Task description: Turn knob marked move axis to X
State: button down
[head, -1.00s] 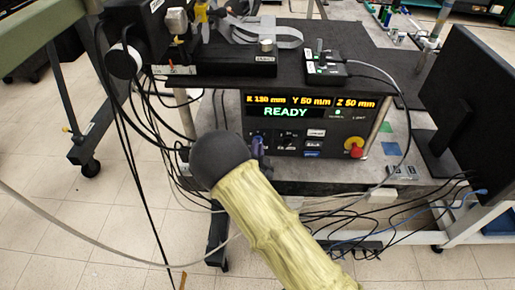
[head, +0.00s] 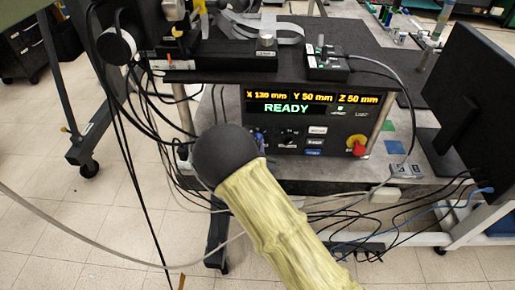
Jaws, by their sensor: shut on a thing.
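The black control box (head: 317,122) has a lit display (head: 312,103) reading X 130 mm, Y 50 mm, Z 50 mm and READY. A black selector knob (head: 288,142) shows on its lower panel; the small labels cannot be read. My gripper (head: 260,138) is mostly hidden behind the black round end of my arm. Only a small bluish part shows, at the panel's lower left. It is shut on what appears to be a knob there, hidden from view. I cannot tell which way that knob points or read its marking.
A red stop button (head: 357,145) on yellow sits at the panel's right. Small buttons (head: 315,141) are in the middle. Loose cables (head: 140,165) hang left of the box. A monitor (head: 475,110) stands at the right. A small switch box (head: 328,63) sits on the shelf above.

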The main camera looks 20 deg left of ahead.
jog(key=n+b, duration=0.1)
jog(key=n, duration=0.5)
jog(key=shift+s+a+f+n, duration=0.1)
jog(key=shift+n, duration=0.2)
jog(key=n, duration=0.5)
jog(key=shift+n, duration=0.3)
jog(key=c, duration=1.5)
grip_release()
jog(key=shift+o, duration=0.2)
jog(key=shift+s, duration=0.1)
jog(key=b+v, duration=0.2)
jog(key=v, duration=1.5)
